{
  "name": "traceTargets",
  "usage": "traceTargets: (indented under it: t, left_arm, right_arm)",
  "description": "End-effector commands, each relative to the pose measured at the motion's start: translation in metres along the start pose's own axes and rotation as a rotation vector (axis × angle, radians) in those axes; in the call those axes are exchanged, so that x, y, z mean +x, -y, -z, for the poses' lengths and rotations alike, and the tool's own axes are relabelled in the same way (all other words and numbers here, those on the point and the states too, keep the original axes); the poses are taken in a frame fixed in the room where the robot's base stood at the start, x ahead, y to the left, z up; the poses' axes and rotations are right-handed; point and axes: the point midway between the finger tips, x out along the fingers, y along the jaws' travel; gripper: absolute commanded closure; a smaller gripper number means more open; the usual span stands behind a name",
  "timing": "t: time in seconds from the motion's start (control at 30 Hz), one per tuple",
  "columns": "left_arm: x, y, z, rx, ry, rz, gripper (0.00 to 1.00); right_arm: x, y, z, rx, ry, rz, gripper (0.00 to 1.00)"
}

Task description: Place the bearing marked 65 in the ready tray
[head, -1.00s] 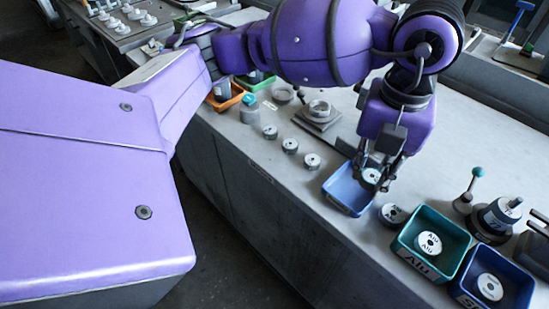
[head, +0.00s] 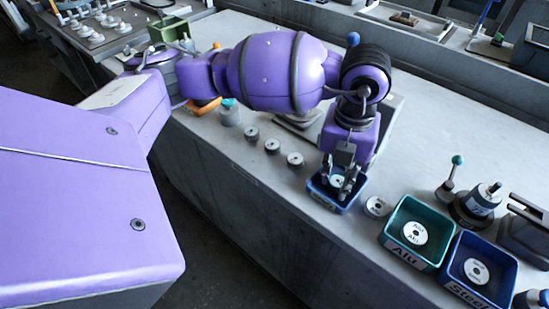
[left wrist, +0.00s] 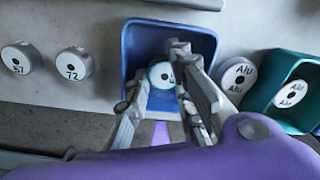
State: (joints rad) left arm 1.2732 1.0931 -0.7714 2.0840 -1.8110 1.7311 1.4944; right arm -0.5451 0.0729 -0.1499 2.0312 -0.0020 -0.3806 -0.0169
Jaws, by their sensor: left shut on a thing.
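My left gripper (head: 342,186) is shut on a round bearing (left wrist: 162,75) with a white face and a teal rim. Its marking is partly hidden by the fingers and I cannot read it. The gripper points down into the small blue tray (head: 318,194), and the bearing is within the tray's outline. I cannot tell whether it touches the tray floor. My right gripper is not in view.
Several bearings stand left of the tray, among them 72 (left wrist: 72,64) and 57 (left wrist: 18,57). An Alu disc (head: 377,206) lies right of the tray. Beyond it are a green Alu bin (head: 409,257) and a blue Steel bin (head: 470,292), each holding a disc.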

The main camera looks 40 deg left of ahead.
Motion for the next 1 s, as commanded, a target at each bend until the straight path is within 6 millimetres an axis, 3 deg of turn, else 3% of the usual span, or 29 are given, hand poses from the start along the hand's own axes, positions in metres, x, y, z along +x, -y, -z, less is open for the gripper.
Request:
traceTargets:
  t: [0.07,0.1,0.2,0.5,0.63,1.0]
  left_arm:
    - [0.002,0.001,-0.001,0.001,0.002,0.001,1.00]
    - [0.001,0.001,-0.001,0.001,0.002,0.001,0.73]
    - [0.001,0.001,-0.001,0.001,0.003,0.001,0.60]
    - [0.000,0.001,-0.001,0.001,0.003,0.002,0.59]
    - [-0.010,0.001,-0.001,0.001,0.005,0.003,0.59]
    - [-0.085,0.002,-0.002,0.002,0.009,0.004,0.59]
  right_arm:
    - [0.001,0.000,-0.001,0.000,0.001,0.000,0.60]
    - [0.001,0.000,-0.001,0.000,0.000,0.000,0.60]
    - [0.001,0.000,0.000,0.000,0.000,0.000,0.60]
    - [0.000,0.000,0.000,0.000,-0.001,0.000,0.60]
    - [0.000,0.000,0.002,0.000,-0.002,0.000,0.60]
    - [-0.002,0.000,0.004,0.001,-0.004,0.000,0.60]
